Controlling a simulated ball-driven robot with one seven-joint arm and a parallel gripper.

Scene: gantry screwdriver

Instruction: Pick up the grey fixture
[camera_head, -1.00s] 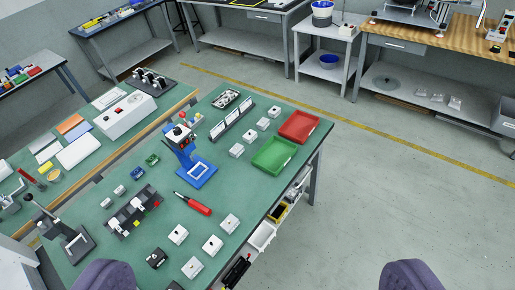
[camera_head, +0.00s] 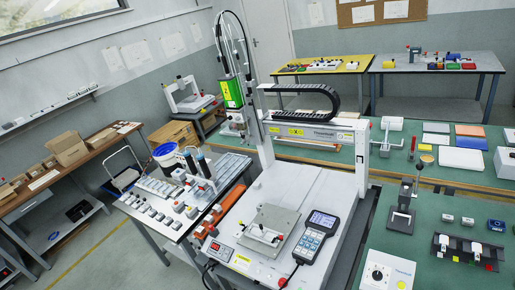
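A flat grey fixture plate (camera_head: 284,217) lies on the white bed of the gantry screwdriver machine (camera_head: 310,190), near the lower middle of the view. A small white part (camera_head: 262,235) sits on its front area. I cannot tell for sure whether this plate is the grey fixture of the task. My gripper does not show in this view, so its opening and anything in it are hidden.
A handheld pendant (camera_head: 316,236) lies right of the plate. The gantry upright and cable chain (camera_head: 300,95) rise behind it. A parts table (camera_head: 150,205) stands left. A green bench (camera_head: 452,205) with a small press (camera_head: 402,205) stands right.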

